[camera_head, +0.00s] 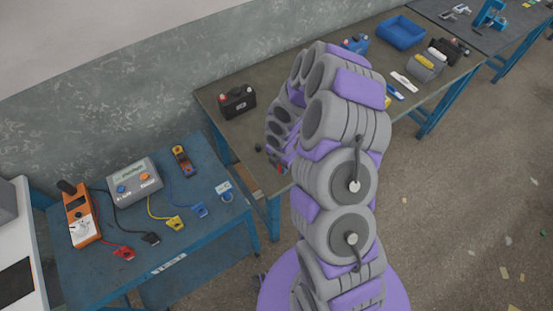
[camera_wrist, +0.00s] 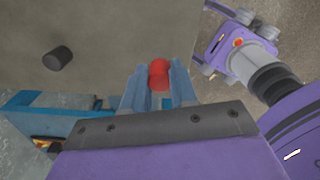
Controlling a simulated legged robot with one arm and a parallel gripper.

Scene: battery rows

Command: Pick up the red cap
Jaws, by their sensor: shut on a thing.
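The red cap (camera_wrist: 158,73) shows in the wrist view between the two blue-grey fingers of my gripper (camera_wrist: 159,84). My gripper is shut on it, near the edge of the grey-brown table (camera_wrist: 105,25). Whether the cap touches the table top I cannot tell. In the head view a small bit of red (camera_head: 280,168) shows beside the end of my arm, which hides most of my gripper.
A black cap (camera_wrist: 57,58) lies on the table to the left of my gripper; it also shows in the head view (camera_head: 258,149). A black battery (camera_head: 238,102) stands further back. A blue table (camera_head: 190,255) with testers and clamps is at the left.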

